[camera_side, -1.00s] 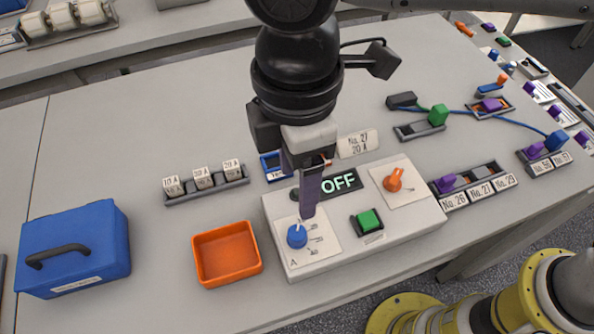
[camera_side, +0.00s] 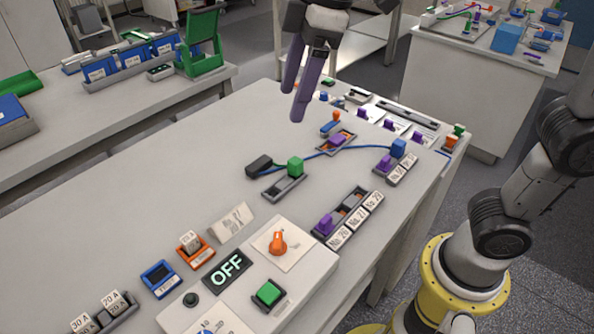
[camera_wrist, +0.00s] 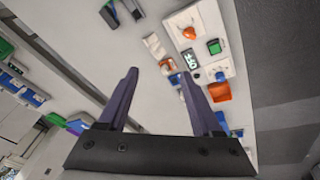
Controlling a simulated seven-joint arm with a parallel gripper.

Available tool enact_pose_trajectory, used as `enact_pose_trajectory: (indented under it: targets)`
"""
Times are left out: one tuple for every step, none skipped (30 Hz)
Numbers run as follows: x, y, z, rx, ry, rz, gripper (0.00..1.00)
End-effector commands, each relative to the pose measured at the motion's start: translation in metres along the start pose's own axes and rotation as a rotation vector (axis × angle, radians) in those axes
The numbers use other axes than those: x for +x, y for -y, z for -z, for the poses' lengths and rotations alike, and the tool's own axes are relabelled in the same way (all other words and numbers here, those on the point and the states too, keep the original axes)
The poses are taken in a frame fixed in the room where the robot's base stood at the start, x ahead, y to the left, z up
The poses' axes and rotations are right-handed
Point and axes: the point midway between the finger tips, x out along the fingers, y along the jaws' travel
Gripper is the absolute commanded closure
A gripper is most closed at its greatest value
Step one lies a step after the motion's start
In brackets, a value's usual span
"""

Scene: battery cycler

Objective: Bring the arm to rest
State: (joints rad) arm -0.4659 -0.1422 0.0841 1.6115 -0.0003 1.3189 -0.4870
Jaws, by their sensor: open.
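My gripper (camera_side: 302,88) hangs in the air above the far part of the grey bench, with its purple fingers apart and nothing between them. In the wrist view my gripper (camera_wrist: 163,92) also shows open and empty, with the bench beyond it. The cycler panel (camera_side: 308,268) stands at the near edge, away from my gripper. Its display (camera_side: 228,269) reads OFF. The orange knob (camera_side: 277,243) and green button (camera_side: 268,293) are on the panel.
A black block (camera_side: 259,166) and a green block (camera_side: 295,167) sit by a grey holder, with a blue cable running to a blue plug (camera_side: 398,147). A purple block (camera_side: 326,224) sits in a labelled rack. Blue (camera_side: 160,280) and orange (camera_side: 196,250) holders stand behind the panel.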

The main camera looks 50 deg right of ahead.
Motion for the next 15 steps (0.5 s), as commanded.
enact_pose_trajectory:
  targets:
    - [-0.008, -0.008, -0.029, 0.083, -0.018, -0.030, 0.33]
    - [-0.011, -0.011, -0.044, 0.131, -0.028, -0.045, 0.33]
    - [-0.013, -0.012, -0.064, 0.193, -0.040, -0.066, 0.33]
    - [-0.015, -0.013, -0.079, 0.240, -0.050, -0.083, 0.33]
    - [-0.015, -0.012, -0.094, 0.289, -0.057, -0.098, 0.33]
    - [-0.014, -0.011, -0.114, 0.354, -0.070, -0.120, 0.33]
    - [-0.012, -0.008, -0.128, 0.403, -0.080, -0.137, 0.33]
    - [-0.009, -0.005, -0.142, 0.452, -0.088, -0.152, 0.33]
    - [-0.005, 0.000, -0.159, 0.516, -0.101, -0.172, 0.33]
    - [0.000, 0.004, -0.170, 0.561, -0.109, -0.186, 0.33]
    - [0.005, 0.009, -0.181, 0.605, -0.116, -0.197, 0.33]
    - [0.012, 0.015, -0.194, 0.659, -0.126, -0.212, 0.33]
    - [0.018, 0.019, -0.202, 0.694, -0.133, -0.220, 0.33]
    - [0.024, 0.023, -0.209, 0.727, -0.139, -0.227, 0.33]
    - [0.033, 0.028, -0.217, 0.764, -0.144, -0.231, 0.33]
